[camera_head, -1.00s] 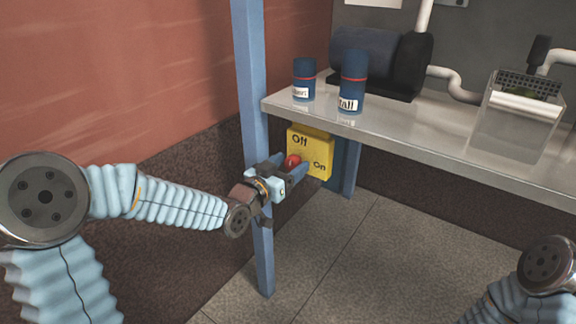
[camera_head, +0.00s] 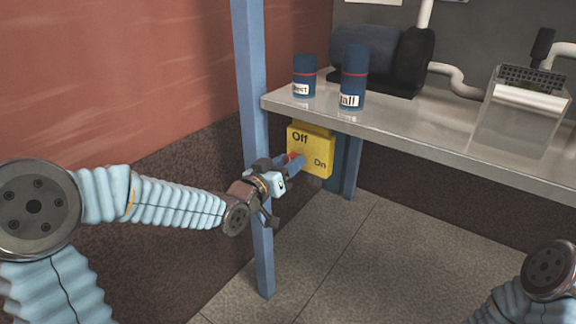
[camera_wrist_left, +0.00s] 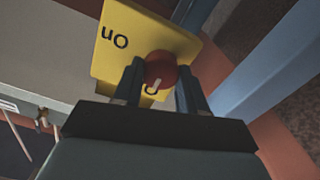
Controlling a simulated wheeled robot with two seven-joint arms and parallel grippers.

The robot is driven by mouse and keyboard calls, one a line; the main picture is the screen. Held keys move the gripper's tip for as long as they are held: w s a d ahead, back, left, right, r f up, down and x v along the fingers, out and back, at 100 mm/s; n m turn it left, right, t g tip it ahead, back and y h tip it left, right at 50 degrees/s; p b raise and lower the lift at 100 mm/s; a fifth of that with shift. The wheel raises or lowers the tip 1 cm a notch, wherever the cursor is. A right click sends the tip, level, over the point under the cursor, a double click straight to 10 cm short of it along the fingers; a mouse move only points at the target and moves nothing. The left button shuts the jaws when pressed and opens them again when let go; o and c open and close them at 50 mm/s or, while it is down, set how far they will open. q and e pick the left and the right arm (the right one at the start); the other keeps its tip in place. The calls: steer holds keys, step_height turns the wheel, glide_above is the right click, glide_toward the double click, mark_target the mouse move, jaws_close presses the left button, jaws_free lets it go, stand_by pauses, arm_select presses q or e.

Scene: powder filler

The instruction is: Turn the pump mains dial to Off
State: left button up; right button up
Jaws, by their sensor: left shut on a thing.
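The yellow dial box (camera_head: 319,163) hangs under the table edge, beside the blue post, with "Off" at upper left and "On" at lower right. The red dial (camera_head: 293,157) is mostly hidden by my left gripper (camera_head: 289,163) in the head view. In the left wrist view the dial (camera_wrist_left: 160,69) sits between the two fingers, which are shut on it. Its white mark points down in that view, towards a partly hidden dark letter and away from the upside-down "On". My right gripper is out of view; only part of that arm shows at lower right.
A blue post (camera_head: 254,130) stands just behind my left wrist. The metal table (camera_head: 420,146) above the box holds two blue canisters (camera_head: 304,76) (camera_head: 353,80), a dark pump (camera_head: 380,60) and a clear hopper (camera_head: 522,115). The floor below is clear.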

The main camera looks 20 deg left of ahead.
arm_select(q)
steer(key=o, duration=1.1)
steer(key=shift+c, duration=0.2)
steer(key=b+v, duration=0.2)
steer(key=v, duration=1.1)
steer(key=shift+s, duration=0.4)
steer(key=shift+a, duration=0.1)
